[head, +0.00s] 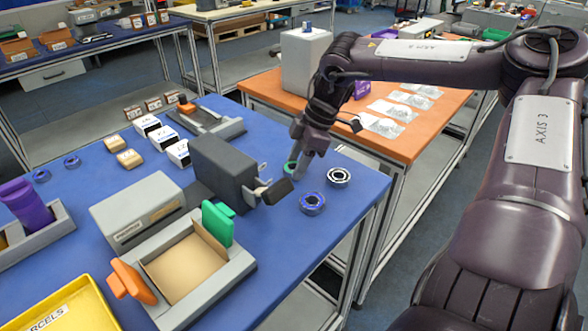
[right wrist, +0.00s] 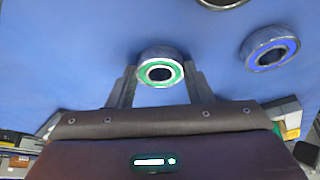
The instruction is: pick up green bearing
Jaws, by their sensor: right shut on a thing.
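The green bearing (right wrist: 160,70) is a metal ring with a green inner face. In the right wrist view it sits between the two fingers of my right gripper (right wrist: 158,84), which is shut on it. In the head view the right gripper (head: 302,163) points down at the blue table's right part, and a bit of the green bearing (head: 290,168) shows beside its fingers. I cannot tell whether the bearing touches the table. My left gripper is not in view.
A blue bearing (head: 312,203) and a black-and-white bearing (head: 339,176) lie close by on the blue table (head: 285,240). A dark grey scanner-like device (head: 225,170) stands to the left. A grey tray with a cardboard box (head: 185,272) is in front. An orange table (head: 400,140) adjoins behind.

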